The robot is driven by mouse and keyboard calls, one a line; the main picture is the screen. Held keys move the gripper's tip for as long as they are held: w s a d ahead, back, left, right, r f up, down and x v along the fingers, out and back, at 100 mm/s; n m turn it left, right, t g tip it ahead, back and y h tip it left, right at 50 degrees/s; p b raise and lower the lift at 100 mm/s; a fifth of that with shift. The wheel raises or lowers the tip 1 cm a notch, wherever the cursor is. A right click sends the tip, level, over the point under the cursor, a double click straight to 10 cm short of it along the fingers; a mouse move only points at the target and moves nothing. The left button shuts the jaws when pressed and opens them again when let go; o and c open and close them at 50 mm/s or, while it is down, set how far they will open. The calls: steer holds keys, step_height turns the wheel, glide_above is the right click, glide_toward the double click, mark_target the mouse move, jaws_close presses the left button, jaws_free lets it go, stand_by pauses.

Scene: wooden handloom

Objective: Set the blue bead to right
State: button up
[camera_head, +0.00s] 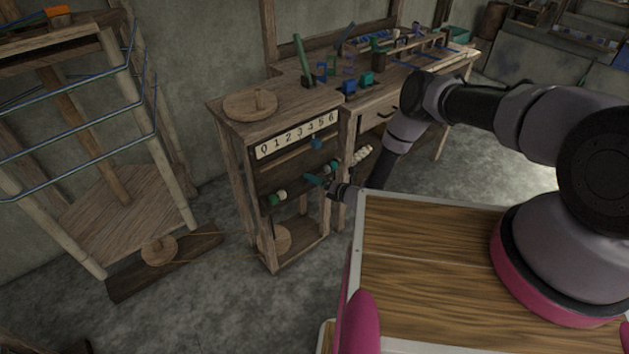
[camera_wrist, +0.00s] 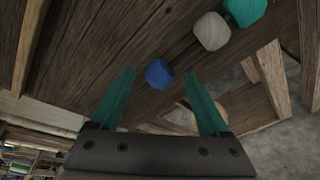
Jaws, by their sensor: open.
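The blue bead (camera_wrist: 158,73) is in the wrist view, on a dark rod against a wooden board. It lies between and just beyond the two teal fingertips of my gripper (camera_wrist: 159,76), which is open with a gap on both sides of the bead. A whitish bead (camera_wrist: 211,31) and a teal bead (camera_wrist: 243,10) sit farther along the rod, up and right. In the head view my gripper (camera_head: 314,181) is at the lower rod of the wooden stand and hides part of it. A blue piece (camera_head: 316,142) hangs under the number strip (camera_head: 297,136).
Green (camera_head: 273,200) and white (camera_head: 282,195) beads sit at the rod's left, teal (camera_head: 335,165) and several white beads (camera_head: 362,153) at its right. A round wooden disc (camera_head: 250,104) lies on the stand. A workbench with small blocks (camera_head: 348,87) stands behind; a loom frame (camera_head: 150,130) stands left.

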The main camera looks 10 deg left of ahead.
steer(key=v, duration=1)
steer(key=shift+c, duration=0.3)
